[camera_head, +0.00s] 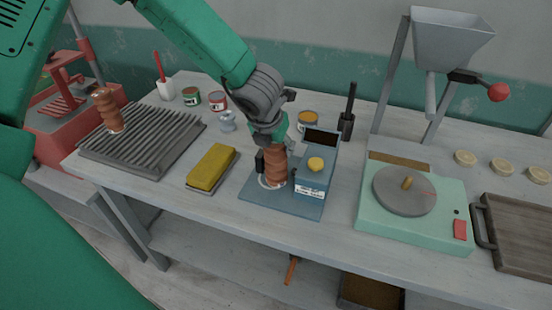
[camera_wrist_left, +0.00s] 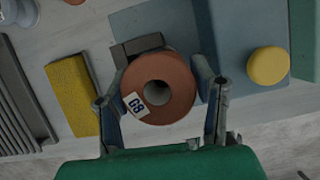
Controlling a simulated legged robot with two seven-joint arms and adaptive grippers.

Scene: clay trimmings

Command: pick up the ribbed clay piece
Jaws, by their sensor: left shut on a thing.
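A ribbed reddish-brown clay piece (camera_head: 274,168) stands upright over the white ring on the blue device's flat base (camera_head: 252,190). I cannot tell whether its bottom touches the base. My left gripper (camera_head: 274,158) comes down from above and is shut on this piece. In the left wrist view the piece (camera_wrist_left: 178,72) shows its round top with a hole and a label reading "G8", between the two fingers of the gripper (camera_wrist_left: 160,98). A second ribbed clay piece (camera_head: 106,108) stands on the ridged grey rack (camera_head: 165,138) at the left. My right gripper is not in view.
The blue device's box (camera_head: 313,180) with a yellow knob (camera_head: 316,164) stands close right of the held piece. A yellow block (camera_head: 212,167) lies to the left. A green wheel unit (camera_head: 415,218) and a wooden tray (camera_head: 520,238) are at the right. Small tins (camera_head: 217,100) stand behind.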

